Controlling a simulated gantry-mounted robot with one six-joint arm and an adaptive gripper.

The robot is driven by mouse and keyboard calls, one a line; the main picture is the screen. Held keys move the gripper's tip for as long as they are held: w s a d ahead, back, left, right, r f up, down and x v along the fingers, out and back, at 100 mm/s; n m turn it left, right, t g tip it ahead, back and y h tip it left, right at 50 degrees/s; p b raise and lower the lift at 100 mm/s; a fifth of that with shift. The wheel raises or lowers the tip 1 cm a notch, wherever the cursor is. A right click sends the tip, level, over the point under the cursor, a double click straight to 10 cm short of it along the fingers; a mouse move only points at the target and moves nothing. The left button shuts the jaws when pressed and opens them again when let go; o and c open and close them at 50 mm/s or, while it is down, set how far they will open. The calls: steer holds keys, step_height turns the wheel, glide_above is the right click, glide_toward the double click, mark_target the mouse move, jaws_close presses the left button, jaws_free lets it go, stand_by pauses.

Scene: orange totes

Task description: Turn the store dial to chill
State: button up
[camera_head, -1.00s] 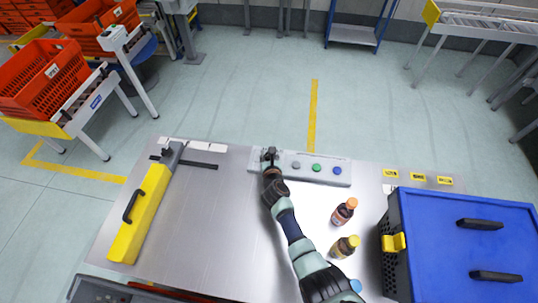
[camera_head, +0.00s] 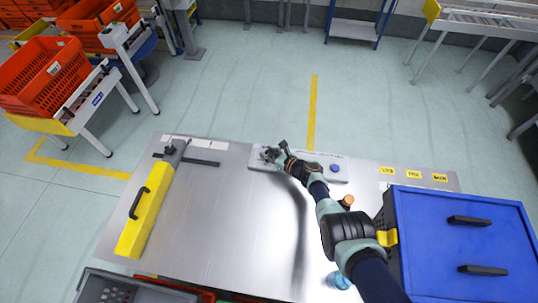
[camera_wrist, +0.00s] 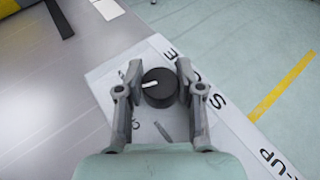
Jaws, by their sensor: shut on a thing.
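The store dial (camera_wrist: 159,88) is a round black knob with a white pointer mark, on a light grey panel (camera_head: 258,161) at the table's far edge. In the wrist view the pointer points left. My gripper (camera_wrist: 159,72) is shut on the dial, one finger on each side of it. In the head view my gripper (camera_head: 272,154) covers the dial. Part of the word STORE shows beside the dial. A letter C is partly visible near the left finger; the rest of the position labels are hidden or unclear.
A yellow lever-like bar (camera_head: 146,210) lies left. The table's middle is clear.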

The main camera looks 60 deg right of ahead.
mark_target(269, 153)
steer(key=n+y+b, duration=0.1)
steer(key=b, duration=0.1)
steer(key=n+y+b, duration=0.2)
steer(key=b, duration=0.1)
steer(key=shift+d+f+t+y, duration=0.1)
steer(key=shift+f+t+y, duration=0.1)
steer(key=shift+t+y, duration=0.15)
steer(key=shift+r+n+y+b, duration=0.15)
steer(key=shift+n+y+b, duration=0.35)
steer(key=shift+b, duration=0.25)
steer(key=shift+r, duration=0.1)
steer(key=o, duration=1.2)
steer(key=shift+c, duration=0.2)
step_height(269, 153, up, 10)
